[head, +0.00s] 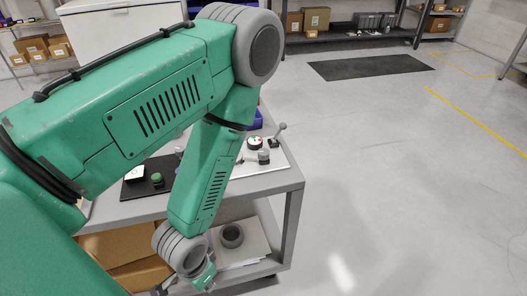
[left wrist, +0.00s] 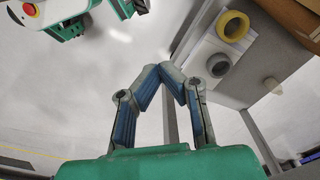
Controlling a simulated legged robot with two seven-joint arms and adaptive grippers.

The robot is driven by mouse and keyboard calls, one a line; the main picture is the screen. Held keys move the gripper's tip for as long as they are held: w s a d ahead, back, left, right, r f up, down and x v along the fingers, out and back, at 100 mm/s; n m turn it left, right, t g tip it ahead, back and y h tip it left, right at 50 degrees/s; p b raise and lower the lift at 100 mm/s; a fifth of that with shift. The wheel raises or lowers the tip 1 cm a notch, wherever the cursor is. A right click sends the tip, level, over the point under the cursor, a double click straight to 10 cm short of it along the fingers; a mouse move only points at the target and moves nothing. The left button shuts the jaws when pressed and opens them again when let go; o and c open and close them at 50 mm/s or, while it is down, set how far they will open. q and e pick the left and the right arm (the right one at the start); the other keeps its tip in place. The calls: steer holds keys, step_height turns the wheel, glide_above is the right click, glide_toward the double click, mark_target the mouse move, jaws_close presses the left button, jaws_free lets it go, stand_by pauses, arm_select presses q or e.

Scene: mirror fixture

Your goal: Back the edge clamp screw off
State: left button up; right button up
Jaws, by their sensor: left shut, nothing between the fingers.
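I cannot make out the edge clamp or its screw in either view; my left arm covers part of the bench in the head view. My left gripper (head: 205,279) hangs low in front of the grey bench (head: 292,183), below its top. In the left wrist view its blue-padded fingers (left wrist: 168,70) meet at the tips, shut with nothing between them. My right gripper is in neither view.
On the bench, a black mat (head: 133,190) holds a green knob (head: 157,179), and a white plate (head: 270,183) carries small grey fittings. A lower shelf holds a grey ring (head: 231,236); a yellow ring (left wrist: 233,25) shows in the wrist view. Floor at right is clear.

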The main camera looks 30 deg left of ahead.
arm_select(q)
steer(key=o, duration=0.6)
steer(key=shift+w+d, duration=0.1)
steer(key=o, duration=0.3)
steer(key=w+d+r+m+h+p, duration=0.1)
steer(key=w+d+r+m+p, duration=0.1)
steer(key=w+m, duration=0.2)
steer(key=w+d+r+m+h+p, duration=0.1)
steer(key=w+d+r+m+p, duration=0.1)
steer(key=w+m, duration=0.3)
steer(key=shift+w+r, duration=0.2)
steer(key=shift+w, duration=0.75)
steer(key=m+p, duration=0.5)
steer(key=m, duration=0.9)
glide_toward(264, 151)
steer(key=shift+g, duration=0.3)
steer(key=s+d+f, duration=0.4)
steer(key=d, duration=0.1)
steer(key=s+d+f, duration=0.1)
steer(key=s+d, duration=0.1)
steer(key=d, duration=0.1)
steer(key=shift+s+d+f, duration=0.1)
steer(key=shift+s+f, duration=0.05)
steer(key=shift+f, duration=0.25)
steer(key=w+a+r+m+y+p, duration=0.2)
steer(key=w+a+r+m, duration=0.45)
steer(key=r, duration=0.35)
step_height(264, 151, down, 14)
steer(key=shift+r, duration=0.1)
